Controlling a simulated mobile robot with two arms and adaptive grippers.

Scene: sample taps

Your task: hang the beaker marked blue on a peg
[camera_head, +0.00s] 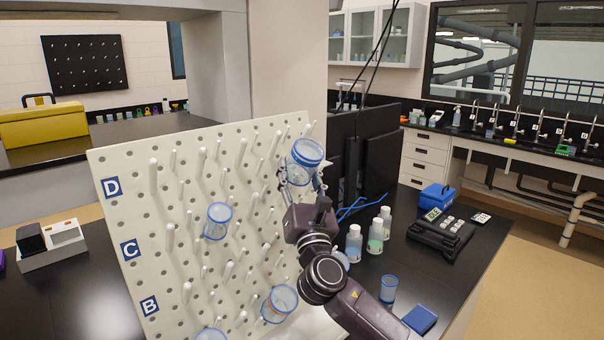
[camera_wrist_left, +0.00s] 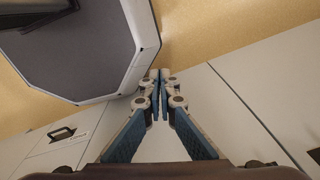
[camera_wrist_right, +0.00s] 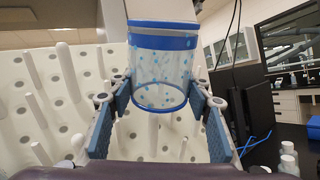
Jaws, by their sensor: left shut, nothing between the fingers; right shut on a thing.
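The beaker marked blue (camera_head: 305,158) is clear with a wide blue band and blue specks. It is at the upper right of the white pegboard (camera_head: 130,215). My right gripper (camera_head: 301,186) is shut on it; in the right wrist view the beaker (camera_wrist_right: 162,62) sits between the two fingers (camera_wrist_right: 160,100), in front of the pegs. I cannot tell whether a peg is inside it. Other blue-rimmed beakers hang on pegs, one mid-board (camera_head: 216,222) and one low right (camera_head: 279,304). My left gripper (camera_wrist_left: 159,88) is shut and empty, outside the head view.
Several white-capped bottles (camera_head: 376,236), a small blue cup (camera_head: 389,289) and a blue box (camera_head: 420,319) stand on the black bench right of the board. Dark monitors (camera_head: 380,165) stand behind it. A grey-white panel (camera_wrist_left: 85,45) is close to my left gripper.

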